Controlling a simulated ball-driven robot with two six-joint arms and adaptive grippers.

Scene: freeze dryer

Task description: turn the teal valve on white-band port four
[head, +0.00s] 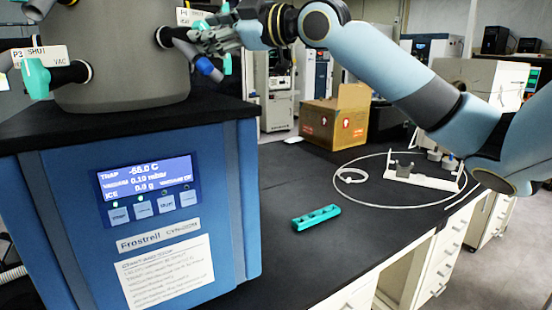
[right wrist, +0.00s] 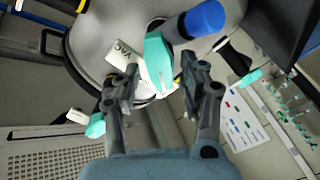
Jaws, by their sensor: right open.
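The freeze dryer's grey drum (head: 120,60) stands on the blue cabinet, with black ports around it. My right gripper (head: 212,38) is at the port on the drum's right side, partly covering it. In the right wrist view, a teal valve (right wrist: 158,60) with a blue-ended tube (right wrist: 205,17) beside it sits between the open, spread fingers (right wrist: 160,88). A white tag reading VAC (right wrist: 128,45) is beside this valve. The port number is not readable there. The valve also shows in the head view (head: 227,64). My left gripper is not in view.
Another teal valve (head: 36,78) with a P3 SHUT/VAC tag is at the left. The black bench (head: 290,175) holds a teal block with holes (head: 316,217), a cardboard box (head: 335,115) and a white stand (head: 420,175) with a looped tube. Bench space between them is clear.

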